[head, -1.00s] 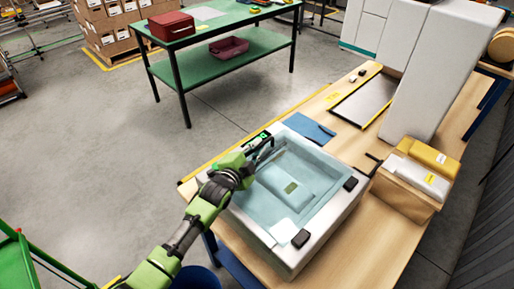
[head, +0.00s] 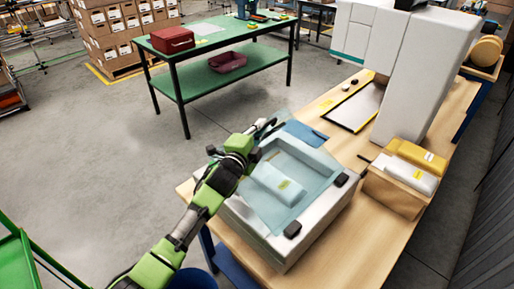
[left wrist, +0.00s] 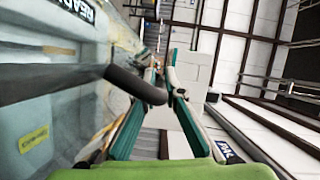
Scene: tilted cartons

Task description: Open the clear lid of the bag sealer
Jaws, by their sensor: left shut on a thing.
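The bag sealer (head: 318,226) is a pale grey box on the wooden bench, with a white pouch (head: 272,180) inside. Its clear lid (head: 312,163) is tilted up at the far-left side, partly raised; black hinge blocks sit along the right side. My left gripper (head: 266,128) is at the raised edge, shut on the dark lid handle. In the left wrist view the dark handle bar (left wrist: 138,84) passes between the teal fingers of my gripper (left wrist: 163,78), with the clear lid at left. My right gripper is not in view.
A wooden holder with yellow and white packs (head: 408,172) stands right of the sealer. A tall white machine (head: 425,75) and a dark-framed flat panel (head: 355,105) are behind. A blue sheet (head: 305,133) lies beyond the sealer. A green table (head: 215,38) stands farther back.

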